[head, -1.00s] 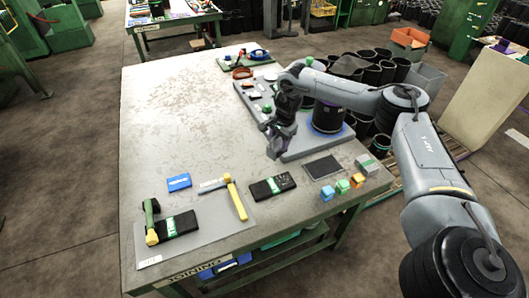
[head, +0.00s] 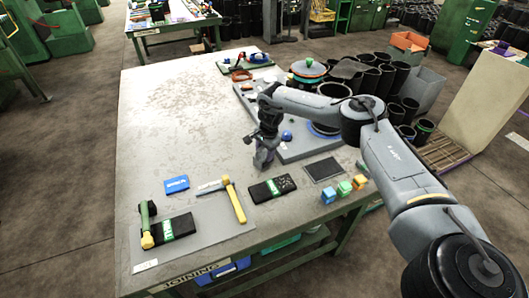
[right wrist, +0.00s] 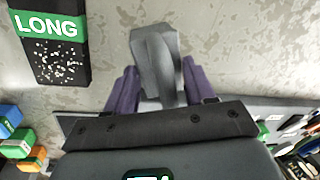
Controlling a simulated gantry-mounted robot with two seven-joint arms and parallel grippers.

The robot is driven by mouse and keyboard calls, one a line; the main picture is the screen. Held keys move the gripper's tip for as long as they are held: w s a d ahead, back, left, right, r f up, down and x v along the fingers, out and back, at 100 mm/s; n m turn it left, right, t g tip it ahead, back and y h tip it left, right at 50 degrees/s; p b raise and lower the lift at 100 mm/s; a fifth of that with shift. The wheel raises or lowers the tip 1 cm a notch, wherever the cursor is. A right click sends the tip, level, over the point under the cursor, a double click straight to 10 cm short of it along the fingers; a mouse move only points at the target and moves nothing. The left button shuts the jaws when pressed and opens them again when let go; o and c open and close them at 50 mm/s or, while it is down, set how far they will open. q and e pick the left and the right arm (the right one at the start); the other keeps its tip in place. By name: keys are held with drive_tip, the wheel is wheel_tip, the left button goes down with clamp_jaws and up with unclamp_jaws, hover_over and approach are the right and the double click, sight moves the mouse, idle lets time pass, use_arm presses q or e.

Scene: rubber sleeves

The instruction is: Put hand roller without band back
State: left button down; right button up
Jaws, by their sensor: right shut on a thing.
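My right gripper (head: 262,160) is shut on a grey tool and hangs over the table, behind the black LONG box. In the right wrist view the grey tool (right wrist: 158,62) has a blocky head and a narrower part between the purple fingers. It may be the hand roller, but I cannot tell if it has a band. A green-handled tool with a yellow end (head: 147,224) and a yellow-handled tool (head: 234,199) lie on the grey mat (head: 213,230) at the front left. My left gripper is out of view.
The black LONG box (head: 272,189) also shows in the right wrist view (right wrist: 60,62). A blue packet (head: 176,184), a dark pad (head: 323,170) and coloured cubes (head: 344,188) lie near the front. A grey board (head: 300,148) is partly behind my arm. The table's left-middle (head: 180,125) is clear.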

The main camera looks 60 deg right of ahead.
drive_tip(key=shift+w, duration=0.1)
drive_tip(key=o, duration=1)
wheel_tip(320, 180, up, 12)
drive_tip(key=s+p, duration=0.2)
drive_tip(key=p, duration=0.1)
drive_tip(key=shift+a, duration=0.2)
drive_tip(key=shift+r, duration=0.1)
